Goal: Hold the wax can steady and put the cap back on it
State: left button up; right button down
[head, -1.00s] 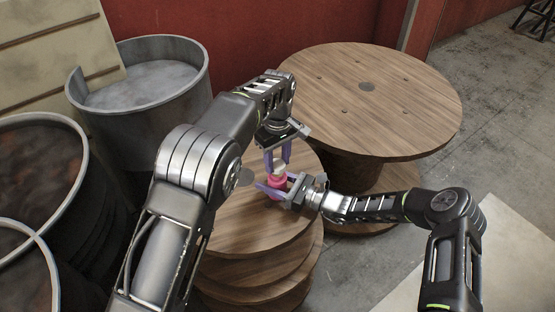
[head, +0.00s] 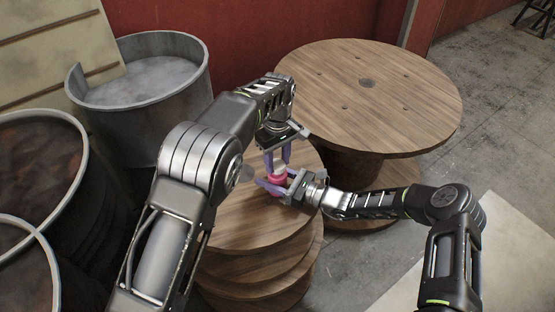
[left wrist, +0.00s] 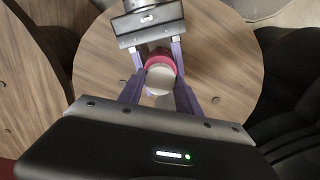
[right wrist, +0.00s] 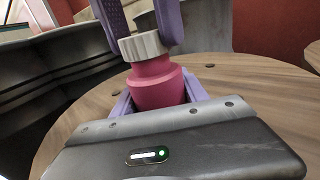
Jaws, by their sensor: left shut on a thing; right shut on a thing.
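The wax can (head: 277,181) is pink and stands upright over the near wooden spool. It shows large in the right wrist view (right wrist: 158,84). My right gripper (head: 274,188) is shut on its body from the side. The cap (head: 279,168) is off-white with a ribbed rim and sits at the top of the can; in the right wrist view (right wrist: 142,46) it meets the can's neck and looks slightly tilted. My left gripper (head: 278,160) is shut on the cap from above. The left wrist view shows the cap (left wrist: 158,84) in front of the pink can (left wrist: 161,60). I cannot tell whether the cap is seated.
The near wooden spool (head: 235,225) lies beneath both grippers. A larger spool (head: 400,95) stands behind on the right, its top clear. A grey metal drum (head: 150,105) and dark drums (head: 50,170) stand on the left. A red wall (head: 250,35) is behind.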

pick_arm(q)
jog(key=shift+f, duration=0.55)
dwell(0.5)
